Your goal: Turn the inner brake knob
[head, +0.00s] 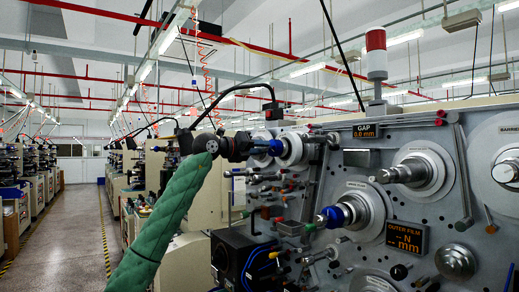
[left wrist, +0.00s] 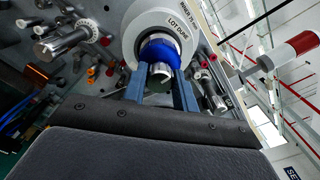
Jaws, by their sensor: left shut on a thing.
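A blue knob (head: 276,147) sits on the front of a pale round hub (head: 292,150) at the upper left of the machine panel. My left gripper (head: 262,148) comes in from the left and is shut on this knob. In the left wrist view the blue knob (left wrist: 160,54) and its metal shaft end (left wrist: 160,73) lie between the two blue-grey fingers of the left gripper (left wrist: 160,88), with the white disc (left wrist: 185,22) behind. A second blue knob (head: 329,217) is on the lower spindle, apart from the gripper. My right gripper is in neither view.
Steel spindles (head: 408,172), guide rollers and a slanted bar (head: 461,175) stick out of the grey panel. A "GAP" display (head: 367,130) and an "OUTER FILM" display (head: 407,238) are on it. A red and white lamp (head: 376,55) stands on top. A clear aisle (head: 75,235) runs at left.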

